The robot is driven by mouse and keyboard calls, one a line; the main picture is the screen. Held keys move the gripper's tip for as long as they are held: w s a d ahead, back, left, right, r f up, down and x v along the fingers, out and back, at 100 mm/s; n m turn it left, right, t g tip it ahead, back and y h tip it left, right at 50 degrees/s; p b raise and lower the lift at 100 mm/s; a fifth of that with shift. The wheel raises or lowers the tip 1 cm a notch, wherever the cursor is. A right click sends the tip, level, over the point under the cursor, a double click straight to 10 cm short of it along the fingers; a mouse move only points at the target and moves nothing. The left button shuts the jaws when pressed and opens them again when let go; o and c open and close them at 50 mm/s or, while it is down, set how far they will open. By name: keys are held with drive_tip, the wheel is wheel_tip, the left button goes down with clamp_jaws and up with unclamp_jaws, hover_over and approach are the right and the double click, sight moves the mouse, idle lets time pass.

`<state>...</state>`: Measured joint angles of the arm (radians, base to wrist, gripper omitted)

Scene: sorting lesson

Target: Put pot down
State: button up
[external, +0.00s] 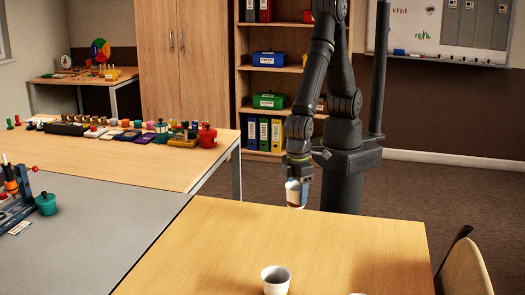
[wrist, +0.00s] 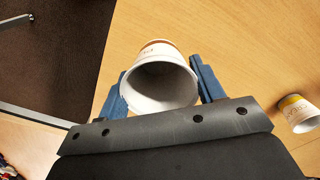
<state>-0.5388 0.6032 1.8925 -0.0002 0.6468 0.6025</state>
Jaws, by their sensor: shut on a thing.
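A white pot (wrist: 162,82) with an orange band is held between the two blue fingers of my gripper (wrist: 158,76). Its open mouth faces the wrist camera and it looks empty inside. In the external view the held pot (external: 294,195) is at the far edge of the near wooden table (external: 215,245), below my gripper (external: 297,182). Whether its base touches the table cannot be told. A second white pot (external: 276,281) stands upright at the front of that table, apart from my gripper. It also shows at the right of the wrist view (wrist: 300,114).
Another wooden table (external: 150,172) at the left carries a long row of small coloured items. A grey table (external: 110,225) holds a green pot (external: 46,204) and other learning material. A chair (external: 468,268) stands at the right. Most of the near table is clear.

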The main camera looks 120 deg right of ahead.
drive_tip(key=d+r, duration=0.6)
drive_tip(key=d, duration=0.3)
drive_tip(key=w+d+m, duration=0.5)
drive_tip(key=w+d, duration=0.4)
drive_tip(key=d, duration=0.4)
drive_tip(key=d+m, duration=0.8)
drive_tip(key=d, duration=2)
drive_tip(key=shift+w, duration=0.4)
drive_tip(key=s+d+m, duration=0.1)
drive_tip(key=s+d, duration=0.1)
drive_tip(key=d, duration=0.2)
drive_tip(key=s+d+m, duration=0.1)
drive_tip(key=d, duration=0.4)
drive_tip(key=s+d+m, duration=0.2)
drive_tip(key=d, duration=0.2)
drive_tip(key=shift+s+d+f, duration=0.2)
drive_tip(key=shift+s+d, duration=0.05)
drive_tip(key=shift+s, duration=0.1)
hover_over(186, 165)
wheel_tip(186, 165, down, 7)
drive_tip(key=shift+f, duration=1.95)
drive_tip(key=shift+f, duration=0.1)
